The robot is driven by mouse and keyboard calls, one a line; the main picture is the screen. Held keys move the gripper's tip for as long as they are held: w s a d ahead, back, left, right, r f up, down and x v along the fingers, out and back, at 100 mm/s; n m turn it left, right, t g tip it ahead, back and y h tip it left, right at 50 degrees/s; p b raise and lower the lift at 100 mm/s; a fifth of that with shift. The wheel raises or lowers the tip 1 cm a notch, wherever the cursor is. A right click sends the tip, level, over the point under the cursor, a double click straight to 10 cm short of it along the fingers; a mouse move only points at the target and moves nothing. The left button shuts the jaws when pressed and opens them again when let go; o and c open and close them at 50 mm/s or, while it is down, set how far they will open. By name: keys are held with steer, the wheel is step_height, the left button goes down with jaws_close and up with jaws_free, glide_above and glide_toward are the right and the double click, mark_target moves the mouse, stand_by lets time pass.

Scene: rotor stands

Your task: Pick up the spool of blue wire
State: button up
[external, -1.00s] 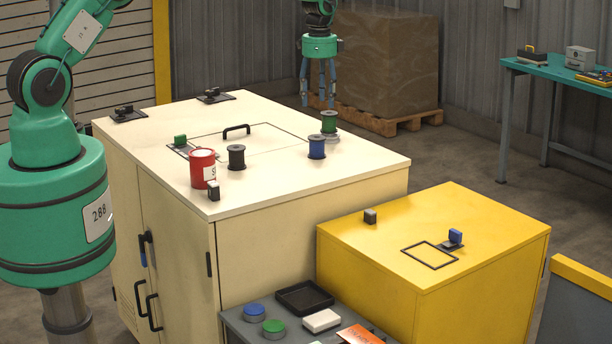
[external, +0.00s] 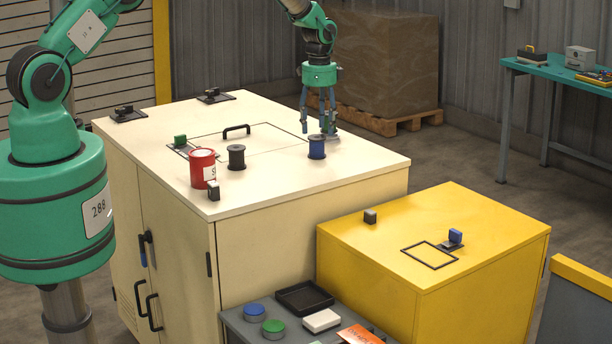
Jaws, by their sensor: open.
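The spool of blue wire (external: 316,149) stands upright on the cream cabinet top near its right side, with dark flanges. My gripper (external: 318,130) points down with its fingers spread, right above and seemingly just behind the blue spool. Nothing shows between the fingers. I cannot tell whether a finger touches the spool.
The cream cabinet top (external: 270,185) also bears a black spool (external: 236,157), a red can (external: 202,168), a small dark block (external: 214,190) and a black handle (external: 236,129). A lower yellow cabinet (external: 470,215) stands right.

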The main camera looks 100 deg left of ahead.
mark_target(318, 137)
steer(key=shift+f, duration=0.1)
stand_by(0.3)
steer(key=shift+s+d+f+p, duration=0.1)
steer(key=shift+f+p, duration=0.2)
steer(key=shift+f, duration=0.55)
steer(key=shift+s+d+f+p, duration=0.1)
steer(key=shift+f+p, duration=0.2)
steer(key=shift+f, duration=0.55)
steer(key=shift+w+f, duration=0.1)
steer(key=shift+f, duration=0.75)
steer(key=shift+c, duration=0.3)
steer(key=c, duration=1.2)
